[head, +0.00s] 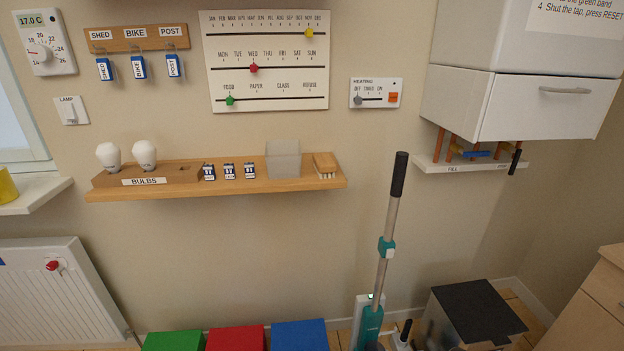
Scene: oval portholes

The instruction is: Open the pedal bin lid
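What looks like the pedal bin (441,319) stands on the floor at the lower right of the head view, near the wall. It has a shiny grey body and a flat dark lid (480,309). The lid looks level and shut. The bottom of the bin and any pedal are cut off or hidden. Neither of my grippers shows in the head view.
A mop-like cleaner (391,225) stands upright left of the bin. Green (174,341), red (236,338) and blue (299,335) boxes line the wall further left. A wooden cabinet (592,308) stands right of the bin. A white cupboard (535,105) hangs above.

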